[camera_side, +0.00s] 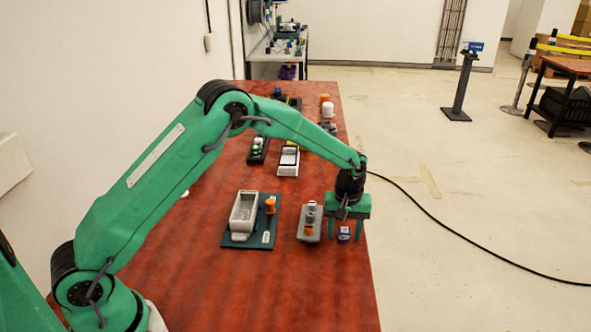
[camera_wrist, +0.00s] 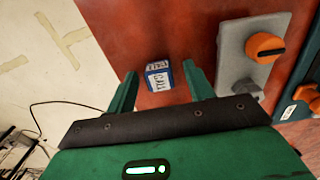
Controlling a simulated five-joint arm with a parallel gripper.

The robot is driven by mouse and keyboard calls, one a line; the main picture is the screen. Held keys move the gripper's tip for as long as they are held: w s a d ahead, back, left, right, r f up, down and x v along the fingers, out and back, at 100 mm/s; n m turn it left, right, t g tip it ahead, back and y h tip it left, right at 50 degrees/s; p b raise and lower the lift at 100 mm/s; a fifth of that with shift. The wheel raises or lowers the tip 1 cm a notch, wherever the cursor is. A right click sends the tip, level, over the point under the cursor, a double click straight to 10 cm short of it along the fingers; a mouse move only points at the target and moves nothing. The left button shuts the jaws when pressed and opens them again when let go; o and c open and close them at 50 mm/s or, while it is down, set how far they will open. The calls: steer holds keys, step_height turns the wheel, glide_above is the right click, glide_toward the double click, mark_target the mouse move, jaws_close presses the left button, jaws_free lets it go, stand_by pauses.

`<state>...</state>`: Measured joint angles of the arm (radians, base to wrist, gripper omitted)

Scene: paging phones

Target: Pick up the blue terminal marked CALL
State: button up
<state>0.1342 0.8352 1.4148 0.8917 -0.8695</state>
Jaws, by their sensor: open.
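The blue terminal (camera_wrist: 159,75) is a small block with white labels reading CALL. In the wrist view it lies on the red table between and just beyond my two green fingertips. My gripper (camera_wrist: 156,80) is open and nothing is held in it. In the side view the blue terminal (camera_side: 344,233) stands near the table's right edge. My gripper (camera_side: 345,232) points down there with a finger on either side of it. I cannot tell whether either finger touches it.
A grey plate with an orange knob (camera_wrist: 265,46) is close beside the right finger. A teal board (camera_side: 262,240) with a grey tray lies farther left. Several small items stand at the far end. The red table (camera_side: 200,290) is clear in front; its right edge is close.

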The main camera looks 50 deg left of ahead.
mark_target(345, 231)
steer(key=c, duration=1)
steer(key=shift+c, duration=0.2)
steer(key=shift+r, duration=0.15)
steer(key=shift+r, duration=0.45)
steer(key=r, duration=0.3)
steer(key=shift+d+r, duration=0.15)
steer(key=shift+d, duration=0.05)
steer(key=s+d+r, duration=0.6)
steer(key=s+d, duration=0.1)
steer(key=d, duration=0.1)
steer(key=shift+d+r, duration=0.25)
steer(key=shift+d, duration=0.1)
steer(key=shift+s, duration=0.1)
